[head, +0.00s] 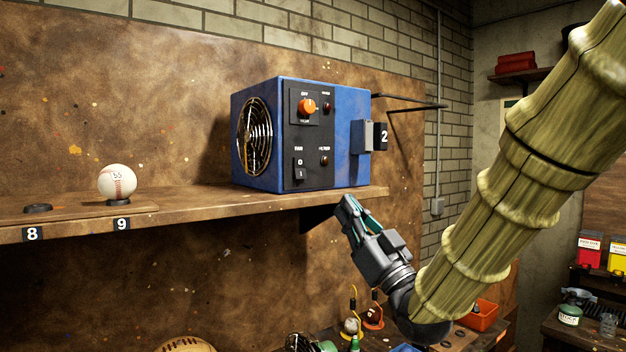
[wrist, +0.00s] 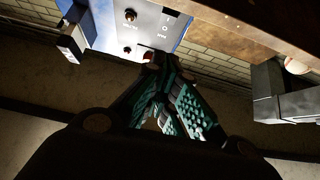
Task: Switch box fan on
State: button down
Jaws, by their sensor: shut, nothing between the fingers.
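The blue box fan (head: 349,140) stands on the wooden shelf, with a round wire grille on its left side. Its black front panel carries an orange knob (head: 307,106), two dark red lamps and a black rocker switch (head: 299,168) marked 0 and I. My gripper (head: 345,205) is shut and empty, just below the shelf's front edge, under and right of the switch, apart from the fan. In the wrist view my gripper (wrist: 160,105) points toward the fan's panel (wrist: 140,25), which shows upside down beyond the fingers.
The shelf (head: 190,211) edge lies between my gripper and the fan. A baseball (head: 117,183) sits on the shelf at left. A grey box (head: 362,137) and a black bracket (head: 410,102) are at the fan's right. A cluttered bench lies below.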

aim_at(301, 163)
jog(key=shift+w+a+f+p+x, duration=0.25)
jog(key=shift+f+p+x, duration=0.15)
jog(key=shift+p+x, duration=1.35)
jog(key=shift+w+a+f+p+x, duration=0.1)
jog(key=shift+w+f+p+x, duration=0.2)
jog(key=shift+p+x, duration=1.45)
jog(key=shift+w+a+f+p+x, duration=0.2)
jog(key=shift+f+p+x, duration=0.3)
jog(key=shift+x, duration=2.45)
